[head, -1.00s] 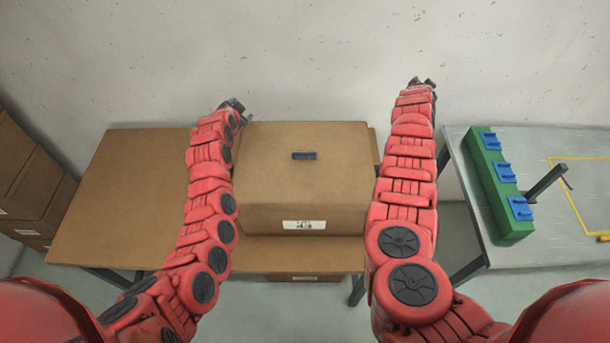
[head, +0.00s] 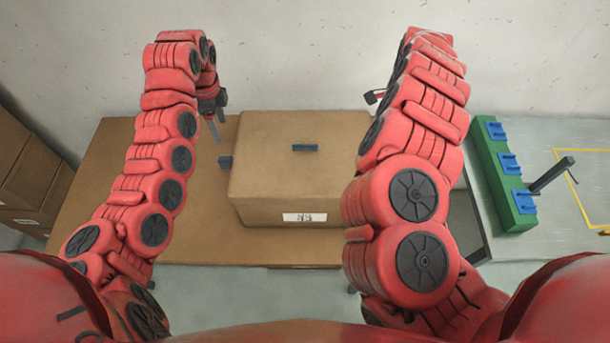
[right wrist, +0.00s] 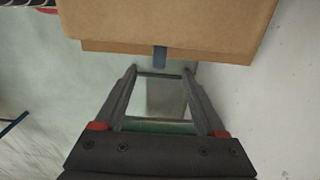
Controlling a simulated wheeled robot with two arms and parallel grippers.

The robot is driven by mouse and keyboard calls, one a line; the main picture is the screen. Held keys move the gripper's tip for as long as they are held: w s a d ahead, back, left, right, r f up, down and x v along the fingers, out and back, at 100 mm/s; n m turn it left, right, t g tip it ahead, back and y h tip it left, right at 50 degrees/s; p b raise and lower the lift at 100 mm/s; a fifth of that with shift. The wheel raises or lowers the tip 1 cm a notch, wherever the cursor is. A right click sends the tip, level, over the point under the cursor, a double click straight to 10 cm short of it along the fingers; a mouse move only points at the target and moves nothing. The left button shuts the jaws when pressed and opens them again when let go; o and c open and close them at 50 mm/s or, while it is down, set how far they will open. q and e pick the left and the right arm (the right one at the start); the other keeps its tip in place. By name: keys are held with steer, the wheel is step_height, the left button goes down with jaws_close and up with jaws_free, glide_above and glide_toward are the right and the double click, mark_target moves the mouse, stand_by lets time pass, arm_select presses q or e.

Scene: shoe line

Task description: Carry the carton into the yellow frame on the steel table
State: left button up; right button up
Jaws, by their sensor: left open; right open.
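The closed brown carton (head: 290,180) sits on the brown table, with a dark grip on top, a white label in front and a dark tab (head: 225,162) on its left side. My left gripper (head: 216,124) is open and empty, pointing down just left of the carton's back left, apart from it. My right gripper is mostly hidden behind my right arm in the head view. In the right wrist view it (right wrist: 160,72) is open, with the carton's side tab (right wrist: 160,57) just ahead of its fingertips. The yellow frame (head: 572,187) lies on the steel table (head: 520,255), partly cut off at right.
A green block with blue holders (head: 500,175) stands along the steel table's left edge, with a dark post (head: 550,175) beside it. A gap separates the tables. The brown table (head: 120,190) is clear left of the carton. More cartons (head: 35,185) are stacked far left.

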mark_target(231, 158)
arm_select(q)
step_height(231, 158, down, 16)
steer(key=shift+f, duration=0.1)
arm_select(e)
steer(key=f, duration=1.6)
steer(key=shift+d, duration=0.2)
arm_select(q)
steer(key=shift+f, duration=0.55)
arm_select(e)
steer(key=shift+a+f, duration=0.15)
steer(key=shift+f, duration=0.5)
arm_select(q)
jaws_close()
arm_select(e)
jaws_close()
